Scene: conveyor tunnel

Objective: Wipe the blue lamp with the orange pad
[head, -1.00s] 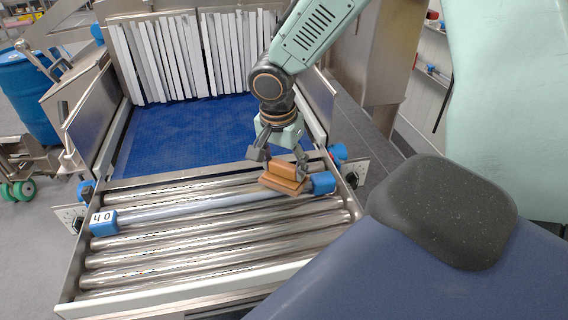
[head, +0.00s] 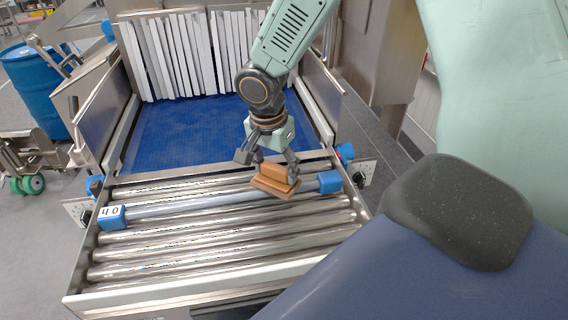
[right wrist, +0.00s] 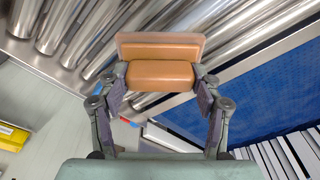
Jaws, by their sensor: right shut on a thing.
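The blue lamp is a long pale tube (head: 190,206) with blue end caps, lying across the metal rollers in the head view. Its left cap (head: 112,217) bears a white label; its right cap (head: 330,181) is plain blue. My right gripper (head: 268,163) is shut on the orange pad (head: 275,180), over the tube near the right cap. The pad hides a short stretch of tube, and I cannot tell for certain whether it touches. In the right wrist view the pad (right wrist: 160,74) sits between both fingers. My left gripper is not in view.
Metal rollers (head: 220,238) lie between the side walls of the conveyor. Behind them are a blue belt (head: 190,130) and a curtain of pale strips (head: 165,60). A blue barrel (head: 38,85) stands at the far left.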

